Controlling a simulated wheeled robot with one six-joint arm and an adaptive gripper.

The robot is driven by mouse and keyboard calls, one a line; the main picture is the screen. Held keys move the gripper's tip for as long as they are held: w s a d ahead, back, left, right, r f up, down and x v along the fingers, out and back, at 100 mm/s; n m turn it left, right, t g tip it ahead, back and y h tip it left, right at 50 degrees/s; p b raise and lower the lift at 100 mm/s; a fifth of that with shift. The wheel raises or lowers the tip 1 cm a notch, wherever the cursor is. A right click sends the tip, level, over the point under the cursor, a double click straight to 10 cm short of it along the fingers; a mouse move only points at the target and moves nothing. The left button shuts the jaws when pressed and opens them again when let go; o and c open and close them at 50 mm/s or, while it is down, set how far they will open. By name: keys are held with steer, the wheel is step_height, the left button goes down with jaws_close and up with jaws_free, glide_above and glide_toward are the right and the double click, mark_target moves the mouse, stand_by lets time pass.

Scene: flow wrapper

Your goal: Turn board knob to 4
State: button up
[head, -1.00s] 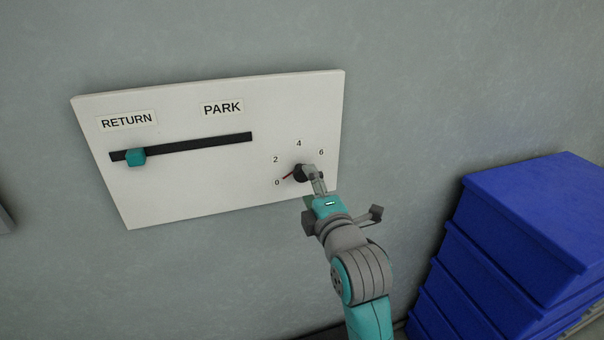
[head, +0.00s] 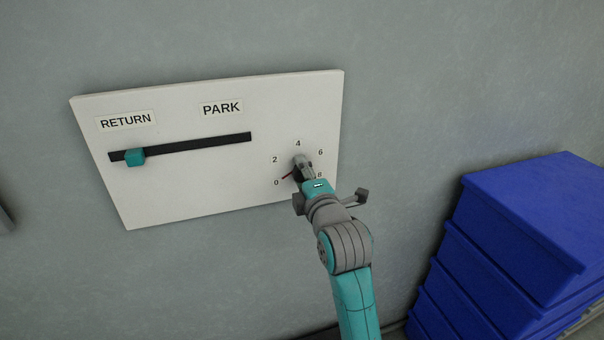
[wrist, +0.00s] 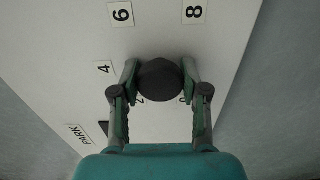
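The board knob (wrist: 160,80) is a dark round dial at the lower right of a white board (head: 180,190). In the head view, its red pointer (head: 287,176) points down-left toward the 0. The numbers 2, 4 (head: 298,143), 6 and 8 run around it. My gripper (head: 304,165) covers part of the knob there. In the wrist view, my gripper's two fingers (wrist: 160,70) stand on either side of the knob, very close to its edges. I cannot tell whether they press on it.
A teal slider (head: 135,157) sits near the left end of a black slot (head: 200,146), below the RETURN label (head: 126,120). The PARK label (head: 221,108) is farther right. Stacked blue crates (head: 520,230) stand at the right. The wall around the board is bare.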

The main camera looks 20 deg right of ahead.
steer(key=shift+m, duration=0.4)
steer(key=m, duration=0.5)
steer(key=shift+m, duration=0.3)
steer(key=m, duration=1.1)
steer(key=shift+m, duration=0.4)
steer(key=m, duration=0.5)
steer(key=shift+m, duration=0.4)
steer(key=o, duration=1.1)
steer(key=shift+o, duration=0.2)
